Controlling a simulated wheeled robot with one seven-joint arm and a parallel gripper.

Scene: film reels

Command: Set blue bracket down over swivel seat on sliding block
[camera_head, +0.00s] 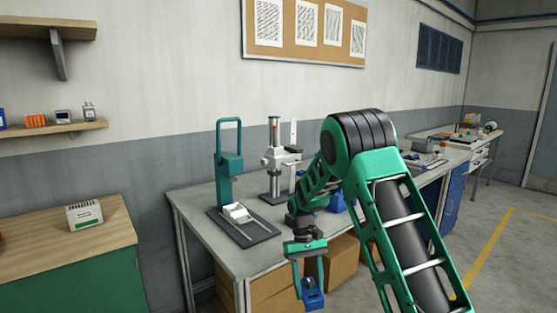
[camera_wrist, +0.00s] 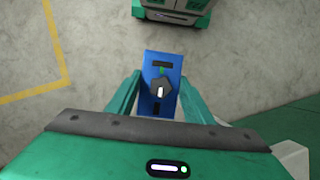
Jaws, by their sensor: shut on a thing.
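My gripper (camera_head: 309,283) hangs in front of the workbench's near edge, pointing down, and is shut on the blue bracket (camera_head: 312,299). In the wrist view the blue bracket (camera_wrist: 153,64) sits between the two green fingers, with a dark knob and a slot on its face. Bare floor shows below it. On the bench, a teal press-like stand (camera_head: 226,178) has a white angled piece (camera_head: 237,212) on its dark base. Behind it stands a post with a grey-white block (camera_head: 281,157). I cannot tell which of these carries the swivel seat.
The grey workbench (camera_head: 203,229) has cardboard boxes (camera_head: 272,285) under it. A blue item (camera_head: 337,202) lies on the bench, partly hidden by my arm. A wooden-topped cabinet (camera_head: 62,246) with a small white device (camera_head: 84,214) stands at left. Floor at right is clear.

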